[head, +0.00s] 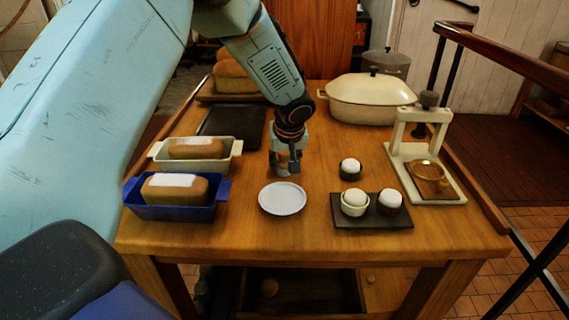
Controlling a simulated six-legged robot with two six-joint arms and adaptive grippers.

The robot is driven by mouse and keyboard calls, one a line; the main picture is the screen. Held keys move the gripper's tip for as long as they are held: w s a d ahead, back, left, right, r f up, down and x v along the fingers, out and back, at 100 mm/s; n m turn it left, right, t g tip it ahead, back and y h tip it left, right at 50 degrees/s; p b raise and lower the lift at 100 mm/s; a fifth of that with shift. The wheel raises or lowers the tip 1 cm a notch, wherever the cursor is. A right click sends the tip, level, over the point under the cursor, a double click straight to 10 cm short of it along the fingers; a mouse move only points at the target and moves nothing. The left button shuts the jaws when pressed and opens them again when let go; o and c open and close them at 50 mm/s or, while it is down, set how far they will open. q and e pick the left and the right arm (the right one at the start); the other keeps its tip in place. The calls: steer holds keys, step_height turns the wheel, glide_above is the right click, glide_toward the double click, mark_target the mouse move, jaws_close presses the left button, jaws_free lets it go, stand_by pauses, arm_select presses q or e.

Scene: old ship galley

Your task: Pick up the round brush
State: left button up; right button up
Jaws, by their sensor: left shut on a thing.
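My left gripper (286,168) points down at the middle of the wooden table (330,240), just behind a small white plate (283,198). It is shut on a small, greyish-brown thing low between its fingers, which I take to be the round brush (283,171). The fingers hide most of it, so its shape and bristles do not show clearly. I cannot tell whether it touches the table or is raised a little. My right gripper is not in view.
Loaf tins, cream (237,149) and blue (222,188), stand left. A dark tray (231,133) lies behind them. Right are a black egg tray (372,219), a separate egg cup (350,173) and a white press (398,158). A cream lidded pot (367,97) stands behind.

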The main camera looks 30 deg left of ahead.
arm_select(q)
steer(key=shift+w, duration=0.1)
steer(key=shift+c, duration=0.4)
step_height(320, 180, up, 10)
steer(key=shift+r+p, duration=0.1)
steer(key=shift+p, duration=0.7)
steer(key=o, duration=0.6)
steer(key=c, duration=0.4)
